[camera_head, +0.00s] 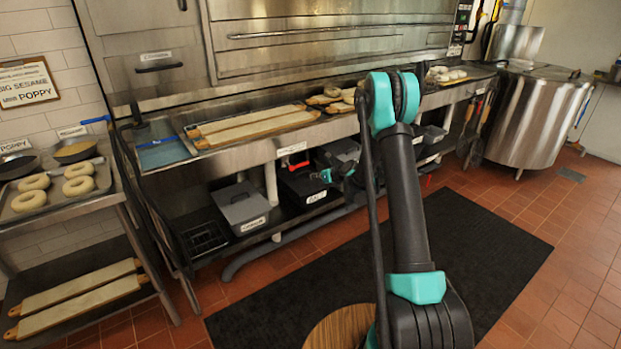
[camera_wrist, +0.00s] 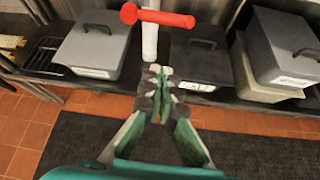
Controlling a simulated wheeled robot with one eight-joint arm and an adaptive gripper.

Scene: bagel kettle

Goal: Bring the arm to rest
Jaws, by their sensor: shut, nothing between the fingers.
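My gripper (camera_wrist: 160,92) is in the middle of the wrist view, its fingers closed together with nothing between them. In the head view my arm rises from the bottom centre, bends at a teal joint near the oven, and my gripper (camera_head: 338,172) shows small and partly hidden to the left of the upper link. It hangs in front of the lower shelf under the counter, beside the dark bins. It appears apart from the bins and the counter.
A red valve handle (camera_wrist: 157,17) on a white pipe and grey lidded bins (camera_wrist: 95,45) are ahead of the gripper. The steel counter (camera_head: 240,154) holds long boards. A rack of bagels (camera_head: 30,200) stands left, a steel kettle (camera_head: 535,120) right. The black mat (camera_head: 480,235) is largely clear.

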